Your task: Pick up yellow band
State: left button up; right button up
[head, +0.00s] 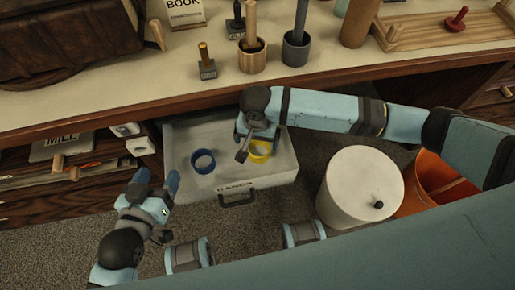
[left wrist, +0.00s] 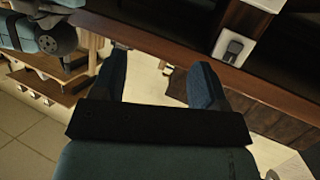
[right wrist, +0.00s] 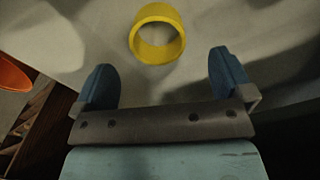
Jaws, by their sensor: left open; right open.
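The yellow band (head: 261,148) is a ring in the open drawer labelled BANDS (head: 283,178), right of a blue band (head: 203,157). In the right wrist view the yellow band (right wrist: 157,34) lies just beyond and between the fingertips. My right gripper (right wrist: 163,75) is open and empty, above the drawer; in the head view my right wrist (head: 256,115) partly covers the band. My left gripper (head: 157,182) is open and empty, left of the drawer's front corner. Its fingers (left wrist: 158,75) stand apart in the left wrist view, with no band between them.
The counter edge (head: 200,102) overhangs the back of the drawer. A white lidded bin (head: 355,185) and an orange bucket (head: 430,180) stand to the right. Stamps and wooden cups (head: 252,58) stand on the counter. A shelf marked MILL (head: 62,145) is at the left.

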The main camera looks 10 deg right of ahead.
aim_at(259, 155)
jog(key=f+b, duration=0.1)
jog(key=f, duration=0.1)
jog(key=f+b, duration=0.1)
jog(key=f, duration=0.1)
jog(key=f+b, duration=0.1)
jog(key=f, duration=0.1)
jog(key=shift+s+d+f, duration=0.1)
jog(key=shift+d+f, duration=0.15)
jog(key=shift+f, duration=0.25)
pick_arm(q)
notch_tip(259, 155, up, 6)
jog(key=w+d+t+h, duration=0.1)
jog(key=d+t+h, duration=0.1)
jog(key=shift+d+t, duration=0.3)
jog(key=shift+t, duration=0.1)
pick_arm(e)
jog(key=c, duration=1)
